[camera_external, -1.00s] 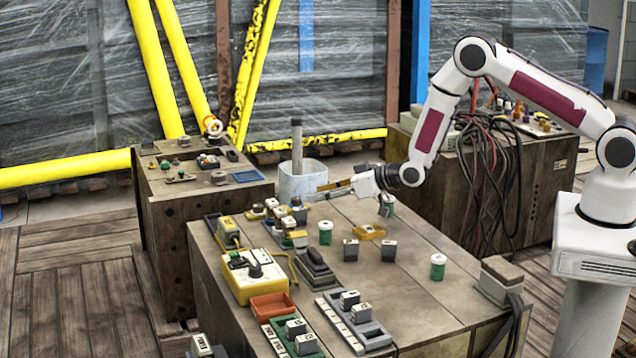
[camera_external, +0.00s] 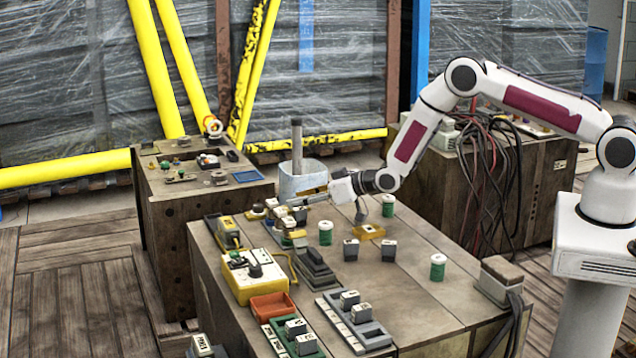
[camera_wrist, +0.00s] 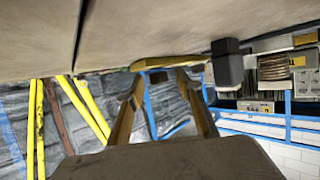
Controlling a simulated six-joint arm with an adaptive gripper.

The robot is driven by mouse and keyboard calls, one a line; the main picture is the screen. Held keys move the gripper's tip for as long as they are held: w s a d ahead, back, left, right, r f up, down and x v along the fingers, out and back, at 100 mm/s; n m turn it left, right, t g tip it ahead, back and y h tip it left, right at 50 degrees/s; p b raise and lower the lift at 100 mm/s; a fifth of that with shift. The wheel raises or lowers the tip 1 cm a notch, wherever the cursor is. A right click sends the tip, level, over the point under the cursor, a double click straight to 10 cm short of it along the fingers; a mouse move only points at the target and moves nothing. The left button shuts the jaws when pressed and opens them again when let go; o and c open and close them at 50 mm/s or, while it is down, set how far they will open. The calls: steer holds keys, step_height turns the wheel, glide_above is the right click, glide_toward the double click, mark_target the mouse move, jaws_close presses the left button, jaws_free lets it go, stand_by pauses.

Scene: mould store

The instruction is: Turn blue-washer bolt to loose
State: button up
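My gripper (camera_external: 295,203) reaches in from the right, low over the far left part of the near bench. Its two fingers point left, close to a cluster of small blocks and knobs (camera_external: 285,222). In the wrist view the gripper (camera_wrist: 160,76) has its fingers apart, with no object visibly held between them. A yellow piece (camera_wrist: 170,62) shows beyond the fingertips, and I cannot tell which one it is. I cannot surely pick out the blue-washer bolt; the fingers cover part of the cluster, and the parts there are very small.
A yellow control box (camera_external: 255,275), an orange tray (camera_external: 272,305) and a black stepped block (camera_external: 315,268) stand nearer the front. Green-and-white cylinders (camera_external: 325,232) and a yellow block (camera_external: 369,231) are on the bench. A pale bin (camera_external: 303,182) stands behind. The bench's right part is mostly clear.

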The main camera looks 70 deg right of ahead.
steer(key=shift+w, duration=0.1)
jaws_close()
steer(key=shift+w+d+n+g+y, duration=0.1)
steer(key=shift+d+n+g+y, duration=0.15)
steer(key=shift+n+y, duration=1.1)
steer(key=shift+d+n+g+y, duration=0.15)
steer(key=shift+n+g+y, duration=0.1)
steer(key=shift+n+y, duration=1.1)
steer(key=shift+w+d+n+g+y, duration=0.1)
steer(key=shift+w+n+g+y, duration=0.1)
steer(key=shift+n+g+y, duration=1.75)
jaws_free()
steer(key=shift+t+y, duration=0.35)
steer(key=shift+y, duration=0.1)
steer(key=shift+s+d, duration=0.1)
steer(key=shift+d, duration=0.05)
